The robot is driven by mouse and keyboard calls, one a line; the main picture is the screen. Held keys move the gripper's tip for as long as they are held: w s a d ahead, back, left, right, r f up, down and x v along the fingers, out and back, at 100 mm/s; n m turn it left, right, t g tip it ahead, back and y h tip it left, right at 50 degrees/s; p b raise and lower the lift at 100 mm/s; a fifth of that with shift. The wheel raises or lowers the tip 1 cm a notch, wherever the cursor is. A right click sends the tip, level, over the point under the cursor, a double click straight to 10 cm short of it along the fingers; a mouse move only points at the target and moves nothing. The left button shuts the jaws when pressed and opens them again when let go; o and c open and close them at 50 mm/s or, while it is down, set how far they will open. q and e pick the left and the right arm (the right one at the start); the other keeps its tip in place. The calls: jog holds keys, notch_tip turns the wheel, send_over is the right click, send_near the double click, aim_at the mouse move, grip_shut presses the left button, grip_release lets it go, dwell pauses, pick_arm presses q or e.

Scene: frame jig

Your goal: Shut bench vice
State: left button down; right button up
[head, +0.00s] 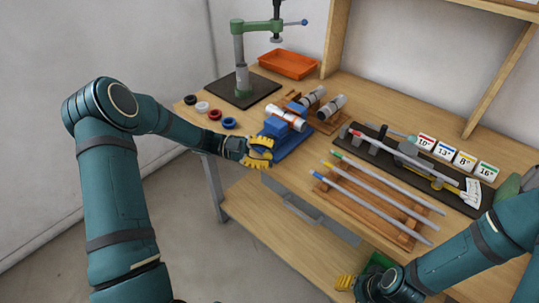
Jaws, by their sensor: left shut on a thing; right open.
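The blue bench vice (291,143) stands near the front edge of the workbench, with a silver tube (287,118) lying across its jaws. Whether the jaws touch the tube is too small to tell. My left gripper (259,153), with yellow fingers, is at the vice's front end, shut on what appears to be the vice handle. The fingers hide most of the handle. My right gripper (347,283) is low in front of the bench, away from the vice. It is open, partly hidden by its own arm, with no held thing visible.
Several coloured rings (214,115) lie left of the vice. Short silver tubes on a wooden rack (326,124) stand behind it. A rack of long tubes (375,204) and a dark tool tray (405,168) lie right. A green press (241,75) and orange tray (289,64) stand at the back.

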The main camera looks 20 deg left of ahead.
pick_arm(q)
jog(key=shift+w+a+r, duration=0.1)
jog(key=shift+w+r, duration=0.1)
jog(key=c, duration=0.6)
grip_release()
jog(key=shift+o, duration=0.7)
jog(key=shift+f, duration=0.15)
jog(key=s+a, duration=0.1)
jog(key=a, duration=1.1)
jog(key=shift+s, duration=0.15)
